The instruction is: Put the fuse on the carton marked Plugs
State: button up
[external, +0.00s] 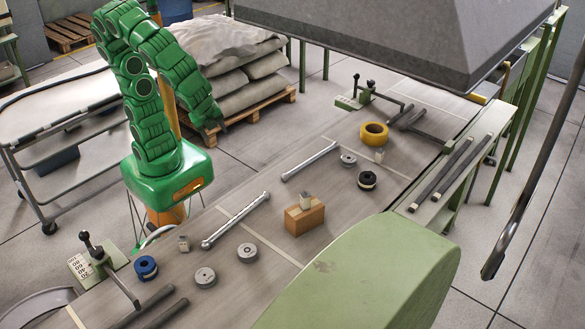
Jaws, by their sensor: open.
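A small brown carton (304,219) stands on the grey work table, right of the middle. Any lettering on it is too small to read. A small pale grey piece (305,200) sits upright on top of the carton. Two similar small pale pieces stand on the table: one at the left (183,244) near a blue ring, one at the right (379,155) just below a yellow roll. I cannot tell for sure which of them is the fuse. My gripper (213,130) is open and points down beyond the table's far edge, apart from all of these.
Two metal bars (236,220) (310,160), grey discs (247,252), a blue ring (146,267), a black ring (367,180) and a yellow tape roll (374,134) lie on the table. A grey hood (400,40) hangs above. A green rounded cover (370,275) fills the front.

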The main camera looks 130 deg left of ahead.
jog(key=s+d+f+n+h, duration=0.1)
jog(key=s+d+n+h, duration=0.2)
jog(key=s+d, duration=0.5)
jog(key=s+h, duration=0.1)
jog(key=s, duration=0.2)
jog(key=shift+s+d+f+n, duration=0.2)
jog(key=shift+d+n, duration=0.05)
jog(key=shift+n, duration=0.05)
jog(key=shift+a, duration=0.1)
jog(key=o, duration=0.3)
jog(key=shift+w, duration=0.15)
jog(key=o, duration=0.5)
jog(key=w+r+m, duration=0.3)
jog(key=w, duration=0.6)
jog(key=shift+d+r, duration=0.4)
jog(key=shift+d, duration=0.05)
jog(key=w+d+m, duration=0.3)
jog(key=w+m, duration=0.2)
jog(key=w, duration=0.7)
jog(key=w+d+m+t, duration=0.1)
jog(key=w+d+m, duration=0.2)
jog(key=w, duration=1)
jog(key=w+d+r+m, duration=0.1)
jog(key=w+d+m, duration=0.2)
jog(key=w, duration=0.9)
jog(key=m, duration=0.3)
jog(key=shift+w+m+t, duration=0.2)
jog(key=shift+m+t, duration=0.1)
jog(key=shift+m, duration=0.1)
